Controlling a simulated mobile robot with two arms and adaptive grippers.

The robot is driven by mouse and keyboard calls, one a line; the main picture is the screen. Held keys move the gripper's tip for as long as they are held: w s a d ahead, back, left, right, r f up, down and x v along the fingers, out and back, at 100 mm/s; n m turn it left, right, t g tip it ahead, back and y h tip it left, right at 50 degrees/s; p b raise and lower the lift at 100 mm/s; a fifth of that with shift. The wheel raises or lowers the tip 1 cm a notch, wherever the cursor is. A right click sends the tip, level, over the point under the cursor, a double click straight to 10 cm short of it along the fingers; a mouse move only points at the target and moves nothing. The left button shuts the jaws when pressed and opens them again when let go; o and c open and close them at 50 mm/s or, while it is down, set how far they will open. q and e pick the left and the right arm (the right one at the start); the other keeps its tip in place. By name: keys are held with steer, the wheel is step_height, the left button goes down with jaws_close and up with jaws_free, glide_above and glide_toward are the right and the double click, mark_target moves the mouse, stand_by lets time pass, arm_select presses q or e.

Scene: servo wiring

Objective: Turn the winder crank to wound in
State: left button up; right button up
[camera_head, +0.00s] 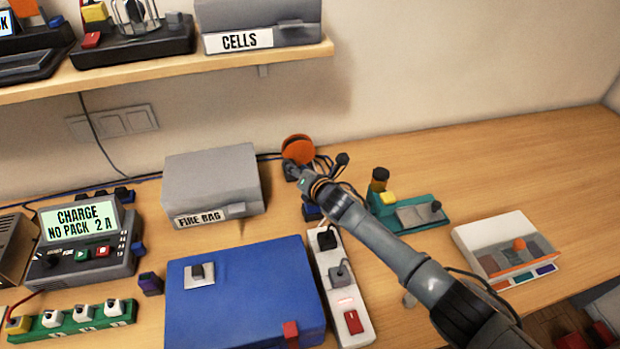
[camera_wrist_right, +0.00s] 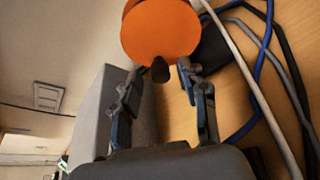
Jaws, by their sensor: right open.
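The winder shows as an orange disc (camera_head: 298,149) at the back of the bench against the wall, and it also fills the top of the right wrist view (camera_wrist_right: 160,32). A dark knob (camera_wrist_right: 160,70), which looks like the crank's handle, stands out at the disc's lower edge. My right gripper (camera_head: 292,171) reaches in just below the disc. In the wrist view its two fingers (camera_wrist_right: 158,78) are apart, with the knob between their tips; I cannot tell whether they touch it. The gripper hides the winder's lower part in the head view. My left gripper is not in view.
A grey fire bag box (camera_head: 212,180) stands close left of the gripper. A power strip (camera_head: 341,285) and blue case (camera_head: 245,295) are in front. Cables (camera_wrist_right: 262,85) run beside the winder. A green joystick unit (camera_head: 412,213) sits right of it. The far right bench is clear.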

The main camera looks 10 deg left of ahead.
steer(key=v, duration=1.1)
steer(key=shift+d, duration=0.15)
